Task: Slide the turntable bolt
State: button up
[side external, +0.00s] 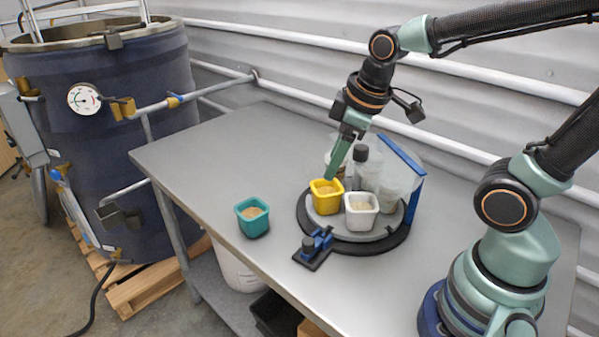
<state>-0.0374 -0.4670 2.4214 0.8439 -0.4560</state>
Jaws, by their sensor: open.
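The turntable (350,237) is a round grey disc on a black base on the metal table. The bolt (318,241) is a small blue and black piece on a dark plate at the turntable's front left edge. I cannot tell its exact position in its guide. A yellow cup (326,196) and a white cup (361,210), both with pale contents, stand on the turntable. My gripper (334,175) points down just above and behind the yellow cup, open. Its fingertips are partly hard to make out, and I cannot tell whether they touch the cup.
A teal cup (252,216) stands on the table left of the turntable. A clear panel with a blue frame (404,160) and a dark-capped bottle (361,168) stand on the turntable's far side. The table's left part (215,150) is clear. A large dark blue drum (110,140) stands left.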

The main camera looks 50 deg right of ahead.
notch_tip(320, 180, down, 6)
jog(key=w+a+n+g, duration=0.2)
jog(key=n, duration=0.5)
jog(key=n+g, duration=0.2)
jog(key=n, duration=0.4)
send_over(308, 241)
jog(key=d, duration=0.2)
notch_tip(308, 241, down, 7)
jog(key=shift+w+d+r, duration=0.1)
jog(key=shift+d+r, duration=0.05)
jog(key=shift+r, duration=0.05)
jog(key=shift+a, duration=0.8)
jog(key=f, duration=0.3)
jog(key=shift+a+f, duration=0.2)
jog(key=shift+a, duration=0.1)
jog(key=shift+f, duration=0.85)
jog(key=c, duration=0.9)
